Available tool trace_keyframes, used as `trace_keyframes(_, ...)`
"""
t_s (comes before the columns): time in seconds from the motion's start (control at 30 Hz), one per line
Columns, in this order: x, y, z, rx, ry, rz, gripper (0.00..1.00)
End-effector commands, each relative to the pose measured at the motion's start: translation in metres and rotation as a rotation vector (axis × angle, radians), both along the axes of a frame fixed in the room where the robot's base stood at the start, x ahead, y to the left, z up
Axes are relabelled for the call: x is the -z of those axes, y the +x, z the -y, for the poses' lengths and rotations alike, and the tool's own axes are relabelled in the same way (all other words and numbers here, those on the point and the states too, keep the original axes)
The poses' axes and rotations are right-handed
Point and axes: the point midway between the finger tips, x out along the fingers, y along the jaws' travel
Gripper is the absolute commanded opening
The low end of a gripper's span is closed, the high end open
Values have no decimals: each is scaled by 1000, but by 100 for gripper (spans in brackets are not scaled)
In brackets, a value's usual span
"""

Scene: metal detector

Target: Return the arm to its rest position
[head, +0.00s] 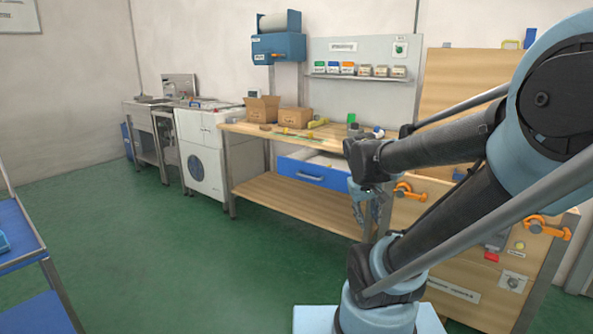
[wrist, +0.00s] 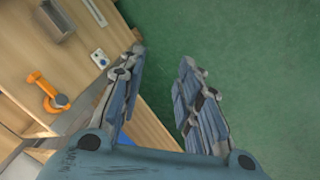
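My arm (head: 440,145) reaches from the right side of the head view toward the workbench, bent at a large blue joint. My gripper (head: 366,218) hangs downward at the arm's end, in front of the right end of the bench. In the wrist view my gripper (wrist: 161,60) shows two fingers spread apart, with only green floor between them. It is open and empty. Part of the gripper is hidden behind my own arm links in the head view.
A workbench (head: 290,190) with an open blue drawer (head: 312,172) stands behind my gripper. A wooden cabinet (head: 455,285) with orange handles (head: 410,191) is close on the right. A blue cart (head: 18,240) is at left. Green floor (head: 170,240) between is clear.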

Motion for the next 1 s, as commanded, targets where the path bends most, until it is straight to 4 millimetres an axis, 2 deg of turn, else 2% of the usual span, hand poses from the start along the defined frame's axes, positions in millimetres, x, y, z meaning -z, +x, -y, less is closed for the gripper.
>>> trace_keyframes(0.03,4,-12,0,18,26,-4,32)
trace_keyframes(0.2,18,-47,-8,65,118,-18,32)
trace_keyframes(0.43,34,-79,-21,116,220,-30,32)
trace_keyframes(0.6,39,-88,-28,131,252,-33,32)
trace_keyframes(1.0,39,-89,-28,133,256,-33,32)
